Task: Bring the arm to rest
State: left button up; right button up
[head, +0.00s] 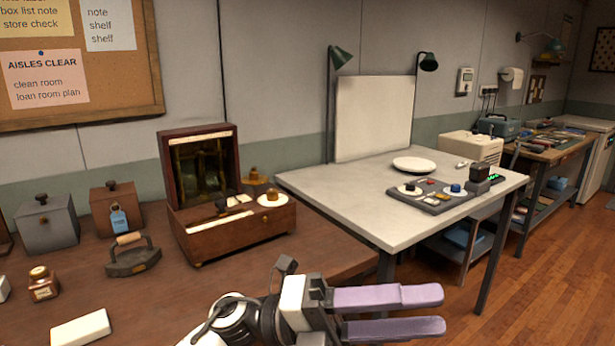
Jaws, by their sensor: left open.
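My left gripper (400,313) is at the bottom middle of the head view, with its two purple fingers pointing right. The fingers are apart, with nothing between them. It is in front of the right end of the brown wooden table (215,290), nearer to me than the open wooden box (235,236) and touching nothing that I can see. My right gripper is not in view.
A flat iron (133,256), a small bottle (42,284) and a white block (80,328) are on the brown table. Bare wooden floor (530,290) lies at right.

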pick_arm(q)
jog(key=w+a+f+n+t+y, duration=0.35)
jog(key=a+f+n+t, duration=0.35)
jog(key=n, duration=0.4)
jog(key=w+a+f+n+t+y, duration=0.2)
jog(key=a+f+n+t+y, duration=0.3)
jog(key=f+n+t, duration=0.4)
jog(key=w+a+f+n+t+y, duration=0.2)
jog(key=a+f+n+t+y, duration=0.4)
jog(key=n, duration=0.6)
jog(key=s+a+f+n+g+y, duration=0.2)
jog(key=s+a+f+n+g, duration=0.1)
jog(key=s+f, duration=0.7)
jog(key=s+a+f+n+g+y, duration=0.1)
jog(key=s+a+f+n+g, duration=0.3)
jog(key=s+f, duration=0.6)
jog(key=a+f+g, duration=0.2)
jog(key=a+f, duration=0.1)
jog(key=shift+a+n+y, duration=0.3)
jog(key=shift+y, duration=0.05)
